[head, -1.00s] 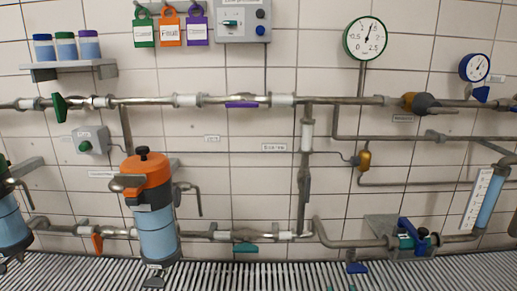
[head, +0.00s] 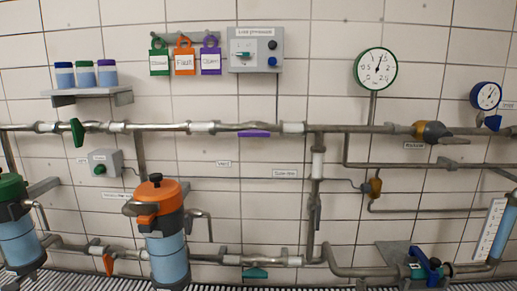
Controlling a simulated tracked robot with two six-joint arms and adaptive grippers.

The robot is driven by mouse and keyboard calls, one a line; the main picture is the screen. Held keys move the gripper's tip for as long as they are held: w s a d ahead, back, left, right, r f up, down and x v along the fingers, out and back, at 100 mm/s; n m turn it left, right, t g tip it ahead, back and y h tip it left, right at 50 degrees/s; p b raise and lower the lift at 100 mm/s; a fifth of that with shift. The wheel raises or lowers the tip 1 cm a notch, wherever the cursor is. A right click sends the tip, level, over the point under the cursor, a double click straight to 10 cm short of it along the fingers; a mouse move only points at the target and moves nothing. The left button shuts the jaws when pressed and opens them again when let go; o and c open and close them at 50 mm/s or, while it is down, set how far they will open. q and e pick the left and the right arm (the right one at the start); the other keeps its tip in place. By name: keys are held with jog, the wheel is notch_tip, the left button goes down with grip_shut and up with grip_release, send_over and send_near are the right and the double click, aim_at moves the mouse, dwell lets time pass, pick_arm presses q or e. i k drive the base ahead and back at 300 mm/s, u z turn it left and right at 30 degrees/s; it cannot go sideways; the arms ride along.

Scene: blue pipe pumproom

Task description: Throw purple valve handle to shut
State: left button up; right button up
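The purple valve handle (head: 254,134) is on the upper horizontal pipe (head: 350,129), near the middle of the head view. It lies along the pipe, just below its centre line, between two pale pipe fittings. Neither of my grippers shows in the head view, and nothing touches the purple handle.
A green handle (head: 77,132) hangs across the same pipe at left. A control box (head: 255,50) and several tags are on the wall above. An orange-topped canister (head: 164,235) stands lower left. A teal handle (head: 255,273) is on the lower pipe. The wall around the purple handle is clear.

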aim_at(250, 134)
jog(key=k, duration=1.3)
jog(key=z, duration=0.4)
jog(key=i, duration=0.65)
jog(key=z, duration=0.45)
jog(key=i, duration=1.2)
jog(key=u, duration=0.95)
